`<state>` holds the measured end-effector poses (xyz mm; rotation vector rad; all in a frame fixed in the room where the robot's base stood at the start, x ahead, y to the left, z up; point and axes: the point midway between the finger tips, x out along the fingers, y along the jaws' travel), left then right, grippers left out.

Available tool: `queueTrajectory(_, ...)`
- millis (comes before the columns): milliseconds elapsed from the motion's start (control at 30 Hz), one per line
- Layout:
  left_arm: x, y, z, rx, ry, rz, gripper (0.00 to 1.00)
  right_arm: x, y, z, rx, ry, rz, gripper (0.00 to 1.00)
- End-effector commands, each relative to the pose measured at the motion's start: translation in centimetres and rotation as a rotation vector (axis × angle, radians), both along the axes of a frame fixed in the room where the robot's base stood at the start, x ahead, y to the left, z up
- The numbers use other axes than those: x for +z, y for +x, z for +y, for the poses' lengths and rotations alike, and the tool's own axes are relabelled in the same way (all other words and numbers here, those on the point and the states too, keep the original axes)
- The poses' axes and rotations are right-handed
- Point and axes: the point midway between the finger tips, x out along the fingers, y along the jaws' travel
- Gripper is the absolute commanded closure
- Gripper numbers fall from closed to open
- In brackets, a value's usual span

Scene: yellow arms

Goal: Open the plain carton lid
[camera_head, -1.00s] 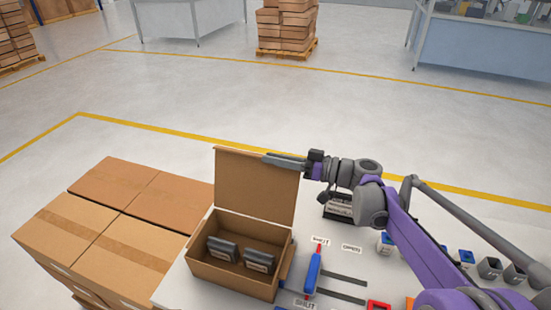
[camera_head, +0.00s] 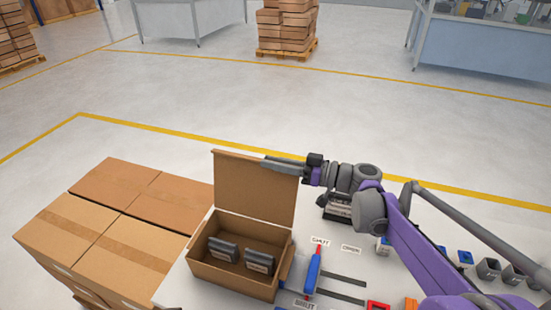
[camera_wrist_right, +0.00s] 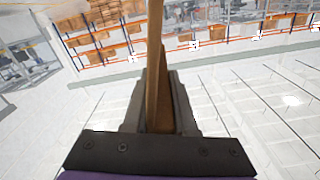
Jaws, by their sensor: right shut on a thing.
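The plain carton (camera_head: 232,279) stands on the white table with its lid (camera_head: 255,193) raised, hinged at the far side and roughly upright, tilted slightly back. Two dark grey items (camera_head: 222,249) sit inside the carton. My right gripper (camera_head: 283,163) is at the lid's upper right edge. In the right wrist view the brown lid (camera_wrist_right: 154,70) passes between the two fingers (camera_wrist_right: 160,105), and the gripper is shut on it. My left gripper is not in view.
Closed brown cartons (camera_head: 110,225) are stacked left of the table. A blue and red handle (camera_head: 313,269), printed labels and small bins (camera_head: 488,268) lie to the right of the carton.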

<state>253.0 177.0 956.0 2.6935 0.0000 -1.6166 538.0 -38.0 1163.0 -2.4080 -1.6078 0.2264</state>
Motion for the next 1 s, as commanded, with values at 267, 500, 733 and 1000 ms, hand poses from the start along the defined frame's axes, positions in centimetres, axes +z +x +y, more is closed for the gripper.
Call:
queueTrajectory(267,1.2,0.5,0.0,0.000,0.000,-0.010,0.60,0.5,-2.1,0.9,0.001,-0.011,-0.022,1.00)
queueTrajectory(500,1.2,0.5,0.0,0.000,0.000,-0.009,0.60,0.4,-2.1,0.9,0.001,-0.011,-0.022,0.56)
queueTrajectory(733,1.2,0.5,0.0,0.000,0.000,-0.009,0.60,0.4,-2.1,0.9,0.002,-0.012,-0.022,0.51)
queueTrajectory(1000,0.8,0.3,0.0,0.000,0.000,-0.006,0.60,0.3,-2.9,-1.5,-0.003,-0.012,-0.021,0.51)
